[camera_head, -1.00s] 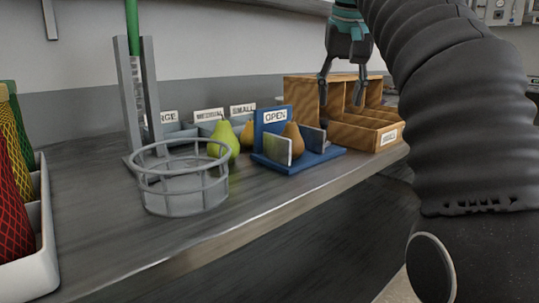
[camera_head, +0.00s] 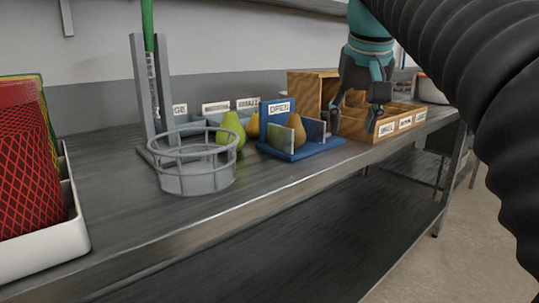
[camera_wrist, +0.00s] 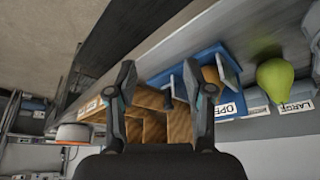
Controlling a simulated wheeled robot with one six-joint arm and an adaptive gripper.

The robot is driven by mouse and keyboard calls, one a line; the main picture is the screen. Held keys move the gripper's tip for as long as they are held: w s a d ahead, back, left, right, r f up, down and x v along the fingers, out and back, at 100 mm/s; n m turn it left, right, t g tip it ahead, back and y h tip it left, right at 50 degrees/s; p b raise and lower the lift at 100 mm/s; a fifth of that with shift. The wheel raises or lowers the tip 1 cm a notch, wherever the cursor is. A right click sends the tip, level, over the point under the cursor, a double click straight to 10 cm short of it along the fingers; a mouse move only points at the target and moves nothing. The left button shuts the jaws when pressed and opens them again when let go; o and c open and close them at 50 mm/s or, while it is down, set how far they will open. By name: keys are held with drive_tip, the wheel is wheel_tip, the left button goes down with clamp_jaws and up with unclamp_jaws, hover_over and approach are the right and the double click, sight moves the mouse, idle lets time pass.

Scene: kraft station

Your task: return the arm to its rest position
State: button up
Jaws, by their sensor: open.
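My gripper (camera_head: 357,108) is open and empty. In the head view it hangs in front of the wooden compartment box (camera_head: 350,125), to the right of the blue stand. In the wrist view my gripper (camera_wrist: 160,90) has its two fingers apart, with the wooden box (camera_wrist: 150,125) and part of the blue stand (camera_wrist: 185,75) showing between and behind them. My ribbed arm fills the upper right of the head view.
A blue stand marked OPEN (camera_head: 290,152) holds a brown pear (camera_head: 297,130). A green pear (camera_head: 231,128) stands behind a grey wire basket (camera_head: 194,180). A white bin (camera_head: 55,245) with a red net bag (camera_head: 28,165) is at left. The bench front (camera_head: 240,205) is bare.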

drive_tip(key=s+f, duration=0.6)
drive_tip(key=f, duration=0.4)
drive_tip(key=s+f, duration=0.6)
drive_tip(key=f, duration=0.5)
drive_tip(key=s+d+f, duration=0.1)
drive_tip(key=s+f, duration=0.5)
drive_tip(key=f, duration=0.4)
drive_tip(key=shift+s+f+n+t, duration=0.3)
drive_tip(key=shift+f+t, duration=0.1)
drive_tip(key=shift+d, duration=0.1)
drive_tip(key=shift+c, duration=1)
drive_tip(key=shift+d, duration=0.1)
